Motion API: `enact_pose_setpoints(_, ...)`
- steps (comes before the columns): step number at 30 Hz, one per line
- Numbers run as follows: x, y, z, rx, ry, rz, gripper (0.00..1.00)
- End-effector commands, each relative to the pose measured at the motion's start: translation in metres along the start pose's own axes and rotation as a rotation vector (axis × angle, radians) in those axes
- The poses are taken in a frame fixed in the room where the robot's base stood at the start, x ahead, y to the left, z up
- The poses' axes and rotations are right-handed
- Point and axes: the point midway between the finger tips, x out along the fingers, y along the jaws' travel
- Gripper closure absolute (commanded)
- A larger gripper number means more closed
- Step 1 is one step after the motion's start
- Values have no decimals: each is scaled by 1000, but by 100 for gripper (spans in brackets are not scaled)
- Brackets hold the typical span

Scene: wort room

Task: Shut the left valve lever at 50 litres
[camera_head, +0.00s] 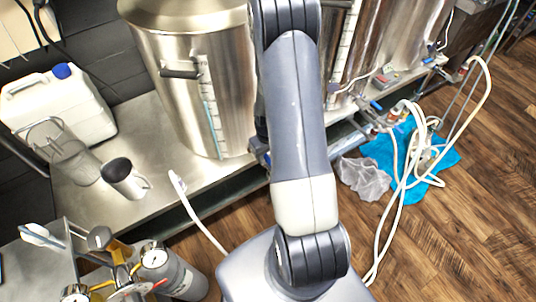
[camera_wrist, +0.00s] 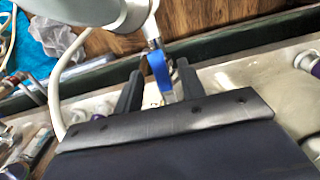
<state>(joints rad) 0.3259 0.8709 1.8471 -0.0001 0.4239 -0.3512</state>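A blue valve lever (camera_wrist: 158,68) shows in the wrist view on a metal fitting. My gripper (camera_wrist: 159,78) is open, with one dark finger on each side of the lever. Gaps seem to show between the fingers and the lever, but I cannot tell whether either one touches. In the head view my arm hides the gripper and most of the valve area. The left steel kettle (camera_head: 168,95) stands on the bench there. Its sight gauge (camera_head: 212,118) shows a blue column; the marks are too small to read.
A steel mug (camera_head: 122,177), a glass jug (camera_head: 74,160) and a white canister (camera_head: 58,108) stand left of the kettle. Coiled hoses and a blue cloth (camera_head: 443,158) lie on the wooden floor at right.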

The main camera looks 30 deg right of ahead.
Motion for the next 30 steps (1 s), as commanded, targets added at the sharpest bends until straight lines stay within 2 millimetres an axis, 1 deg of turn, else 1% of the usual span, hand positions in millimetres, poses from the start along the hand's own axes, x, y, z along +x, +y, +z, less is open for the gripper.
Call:
enact_pose_setpoints(9,2,0,0,0,0,0,62)
enact_pose_setpoints(23,2,0,0,0,0,0,99)
enact_pose_setpoints(30,2,0,0,0,0,0,100)
